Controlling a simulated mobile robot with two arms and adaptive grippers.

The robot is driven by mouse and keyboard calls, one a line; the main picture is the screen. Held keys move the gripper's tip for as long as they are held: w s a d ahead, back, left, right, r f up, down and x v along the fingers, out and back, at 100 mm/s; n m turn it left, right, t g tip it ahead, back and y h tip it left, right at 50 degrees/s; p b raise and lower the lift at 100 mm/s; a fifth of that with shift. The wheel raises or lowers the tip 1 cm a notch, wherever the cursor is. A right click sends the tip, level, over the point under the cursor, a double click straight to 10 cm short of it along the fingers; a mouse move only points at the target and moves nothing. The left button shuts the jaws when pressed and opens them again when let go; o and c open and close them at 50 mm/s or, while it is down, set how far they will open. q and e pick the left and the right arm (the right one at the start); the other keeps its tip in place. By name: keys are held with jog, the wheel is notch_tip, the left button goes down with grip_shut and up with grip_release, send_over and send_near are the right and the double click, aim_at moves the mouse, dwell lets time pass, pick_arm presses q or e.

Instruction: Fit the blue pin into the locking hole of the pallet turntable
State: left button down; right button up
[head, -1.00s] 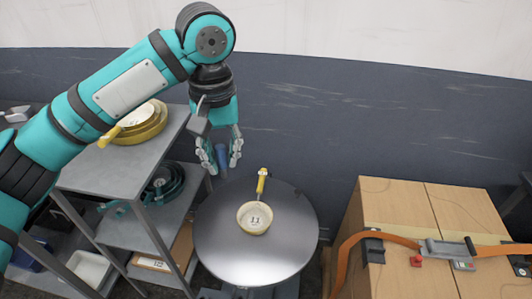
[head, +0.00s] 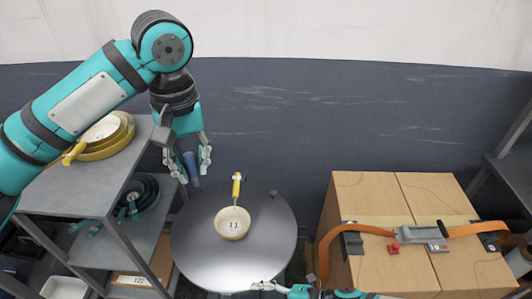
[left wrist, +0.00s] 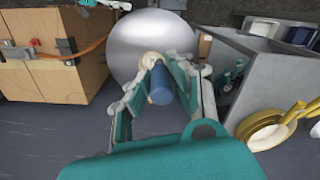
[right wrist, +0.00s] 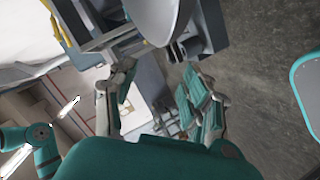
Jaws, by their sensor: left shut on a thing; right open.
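My left gripper (head: 188,165) is shut on the blue pin (head: 190,165), beyond the back left edge of the turntable. In the left wrist view the blue pin (left wrist: 159,85) sits between the fingers. The round grey pallet turntable (head: 205,262) carries a small cream pan (head: 233,222) with a yellow handle and the number 11. A small grey piece (head: 273,193) is at its back right rim; I cannot make out the locking hole. My right gripper (right wrist: 158,80) is open and empty, with part of the turntable (right wrist: 165,15) above it in the right wrist view.
Cardboard boxes (head: 375,195) with an orange strap (head: 465,230) stand on the right. A dark wall (head: 330,110) is behind.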

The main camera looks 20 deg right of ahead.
aim_at(192, 162)
jog(key=w+a+r+t+y, duration=0.1)
jog(key=w+r, duration=0.2)
jog(key=r, duration=0.7)
jog(key=w+d+r+m+t+h, duration=0.25)
jog(key=w+r+m, duration=0.25)
jog(key=w+r, duration=0.25)
jog(key=w+d+r+m+t+h, duration=0.1)
jog(key=w+d+r+m+t, duration=0.15)
jog(key=w+r+m, duration=0.4)
jog(key=s+a+r+n+g+y, duration=0.1)
jog(key=s+r+g+y, duration=0.3)
jog(key=r, duration=0.5)
jog(key=s+r+n+g+y, duration=0.25)
jog(key=s+r, duration=0.25)
jog(key=r, duration=0.3)
jog(key=shift+m+g+h, duration=0.3)
jog(key=shift+g+h, duration=0.05)
jog(key=shift+h, duration=0.25)
jog(key=x, duration=1.1)
jog(key=shift+a+r, duration=0.1)
jog(key=shift+a, duration=0.1)
jog(key=c, duration=0.8)
jog(key=o, duration=0.8)
